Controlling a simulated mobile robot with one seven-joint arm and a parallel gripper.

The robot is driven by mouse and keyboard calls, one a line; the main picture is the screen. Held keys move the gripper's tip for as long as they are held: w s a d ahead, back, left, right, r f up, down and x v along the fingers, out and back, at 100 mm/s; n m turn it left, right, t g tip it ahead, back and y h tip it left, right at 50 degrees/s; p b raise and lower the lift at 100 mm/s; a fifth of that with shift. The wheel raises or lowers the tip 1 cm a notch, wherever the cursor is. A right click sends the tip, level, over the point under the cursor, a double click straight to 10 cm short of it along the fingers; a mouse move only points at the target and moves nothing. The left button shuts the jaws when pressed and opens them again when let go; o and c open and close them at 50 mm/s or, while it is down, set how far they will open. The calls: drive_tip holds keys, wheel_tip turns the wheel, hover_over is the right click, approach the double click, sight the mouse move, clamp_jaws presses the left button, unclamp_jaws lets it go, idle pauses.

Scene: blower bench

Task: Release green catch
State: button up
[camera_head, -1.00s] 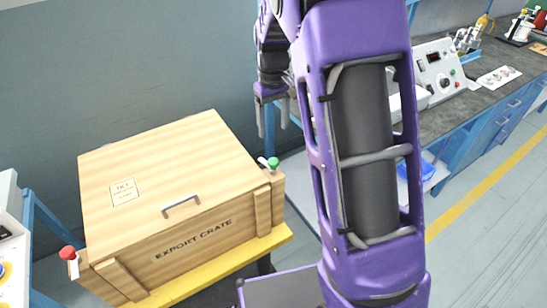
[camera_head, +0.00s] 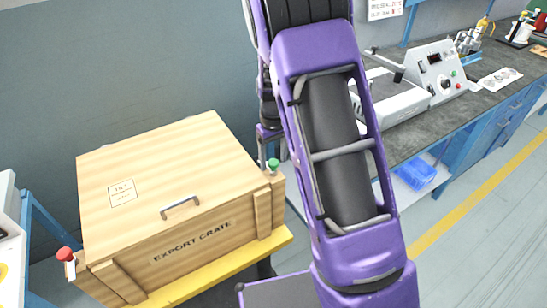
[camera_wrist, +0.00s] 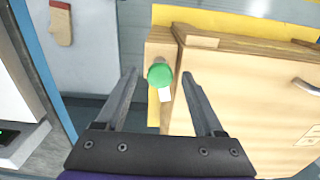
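The green catch (camera_head: 273,164) has a round green knob and stands at the right end of the wooden export crate (camera_head: 150,170). In the wrist view the green knob (camera_wrist: 160,75) lies between and just beyond my open fingers, with a white tag beside it. My gripper (camera_wrist: 158,85) is open and empty, and no contact with the knob shows. In the head view my gripper is just behind the catch and partly hidden by my arm. A red catch (camera_head: 66,255) is at the crate's left end.
The crate rests on a yellow platform (camera_head: 225,262) and has a metal handle (camera_head: 180,207) on its lid. A bench (camera_head: 440,125) with instruments stands at the right, with a blue bin (camera_head: 415,173) below. A wall is behind the crate.

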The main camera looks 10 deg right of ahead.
sight(273, 161)
clamp_jaws()
drive_tip(key=shift+m+p, duration=0.35)
drive_tip(key=shift+m, duration=1.15)
drive_tip(key=shift+o, duration=0.2)
unclamp_jaws()
drive_tip(key=shift+r, duration=0.1)
wheel_tip(273, 161, up, 17)
drive_tip(key=p, duration=0.1)
drive_tip(key=shift+r+p, duration=0.15)
drive_tip(key=shift+p, duration=0.2)
drive_tip(key=shift+r, duration=0.1)
